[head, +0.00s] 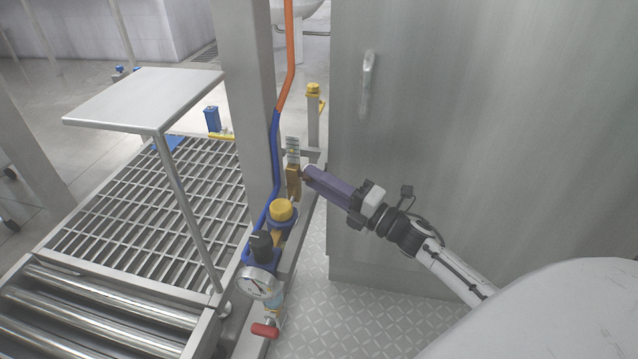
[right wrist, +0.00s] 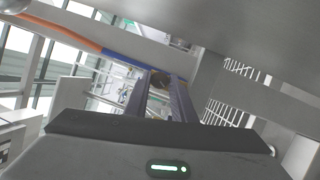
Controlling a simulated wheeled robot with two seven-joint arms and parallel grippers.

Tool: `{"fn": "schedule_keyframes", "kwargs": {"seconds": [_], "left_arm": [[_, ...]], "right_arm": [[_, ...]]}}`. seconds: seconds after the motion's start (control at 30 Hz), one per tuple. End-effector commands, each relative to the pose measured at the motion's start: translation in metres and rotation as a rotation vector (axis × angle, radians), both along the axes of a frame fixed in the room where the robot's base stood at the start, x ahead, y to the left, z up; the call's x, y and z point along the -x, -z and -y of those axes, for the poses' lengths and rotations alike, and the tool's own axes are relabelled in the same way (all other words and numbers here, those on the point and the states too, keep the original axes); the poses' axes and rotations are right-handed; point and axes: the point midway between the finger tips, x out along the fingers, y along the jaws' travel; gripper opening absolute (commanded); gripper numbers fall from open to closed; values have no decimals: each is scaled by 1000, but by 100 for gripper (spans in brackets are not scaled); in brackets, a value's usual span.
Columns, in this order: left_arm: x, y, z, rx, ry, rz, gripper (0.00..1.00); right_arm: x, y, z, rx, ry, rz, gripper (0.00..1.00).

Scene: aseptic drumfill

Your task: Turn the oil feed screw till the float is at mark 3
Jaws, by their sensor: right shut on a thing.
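The oil feed unit (head: 293,182) is a small brass-coloured body on the frame beside the grey post. Above it stands a pale sight tube with a scale (head: 293,148); the float and mark numbers are too small to read. My right gripper (head: 306,172) reaches in from the right with its purple fingers at the brass body. In the right wrist view its fingers (right wrist: 168,95) are closed on a small dark brass piece (right wrist: 160,80), which looks like the feed screw. The fingers hide most of it. My left gripper is not in view.
Below the brass unit are a yellow-capped part (head: 281,211), a black knob (head: 261,244), a pressure gauge (head: 258,283) and a red valve handle (head: 265,330). An orange and blue hose (head: 276,130) runs down the post. A steel cabinet (head: 450,130) stands at the right.

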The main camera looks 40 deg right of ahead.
Motion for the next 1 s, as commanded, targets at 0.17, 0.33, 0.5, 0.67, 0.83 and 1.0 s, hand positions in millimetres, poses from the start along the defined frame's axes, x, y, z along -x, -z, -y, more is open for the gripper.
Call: {"fn": "schedule_keyframes", "kwargs": {"seconds": [0.17,0.33,0.5,0.67,0.83,1.0], "left_arm": [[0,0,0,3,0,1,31],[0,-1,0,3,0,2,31],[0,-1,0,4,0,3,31],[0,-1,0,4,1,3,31],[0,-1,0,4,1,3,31],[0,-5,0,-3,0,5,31]], "right_arm": [[0,0,-2,9,-3,10,1],[0,-1,-2,9,-4,9,1],[0,-1,-2,8,-5,10,30],[0,-1,-2,8,-4,9,41],[0,0,-1,9,-2,8,41],[12,2,3,6,-2,5,41]]}}
